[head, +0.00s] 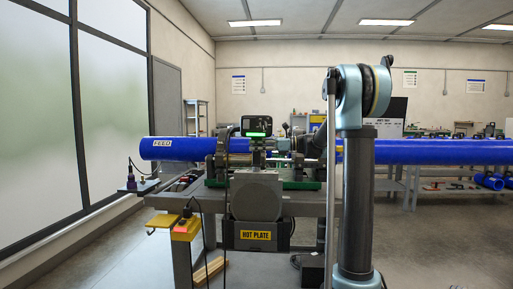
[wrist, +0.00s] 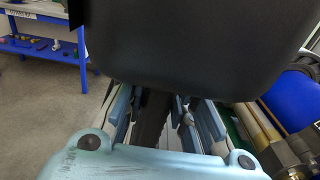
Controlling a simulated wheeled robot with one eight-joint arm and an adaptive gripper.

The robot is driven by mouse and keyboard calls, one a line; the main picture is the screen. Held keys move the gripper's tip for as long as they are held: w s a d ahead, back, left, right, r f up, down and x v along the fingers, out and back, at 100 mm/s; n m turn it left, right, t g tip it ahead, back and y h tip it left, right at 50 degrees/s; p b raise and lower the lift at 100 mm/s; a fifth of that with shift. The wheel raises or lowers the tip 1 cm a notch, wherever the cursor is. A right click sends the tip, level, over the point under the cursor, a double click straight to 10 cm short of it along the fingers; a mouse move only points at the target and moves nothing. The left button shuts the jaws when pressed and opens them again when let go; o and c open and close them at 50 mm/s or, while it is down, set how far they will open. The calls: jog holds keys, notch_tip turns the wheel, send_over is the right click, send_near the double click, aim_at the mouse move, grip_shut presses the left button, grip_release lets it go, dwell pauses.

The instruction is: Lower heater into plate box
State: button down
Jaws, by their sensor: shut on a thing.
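The heater has a black head with a lit green strip (head: 257,127) and a grey plate (head: 256,195) hanging below it. The plate box (head: 284,236), dark with a yellow HOT PLATE label, is on the near side of the cart. The grey plate lines up with the box, its lower edge just above the label. I cannot tell how deep it sits inside. In the wrist view my gripper (wrist: 158,118) has light blue fingers shut on a dark part of the heater, whose black head (wrist: 195,45) fills the top and hides much of the grip.
A long blue pipe (head: 190,149) marked FEED lies in clamps across the cart (head: 310,203). A blue bench (wrist: 45,45) stands off to the side. Open floor lies left and right.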

aim_at(257, 165)
jog(key=shift+f, duration=4.25)
dwell(2.3)
jog(key=c, duration=1.2)
grip_release()
jog(key=shift+s, duration=0.1)
jog(key=shift+c, duration=0.2)
jog(key=shift+o, duration=0.4)
jog(key=shift+f, duration=0.2)
jog(key=o, duration=1.1)
jog(key=shift+r, duration=0.1)
jog(key=shift+d, duration=0.1)
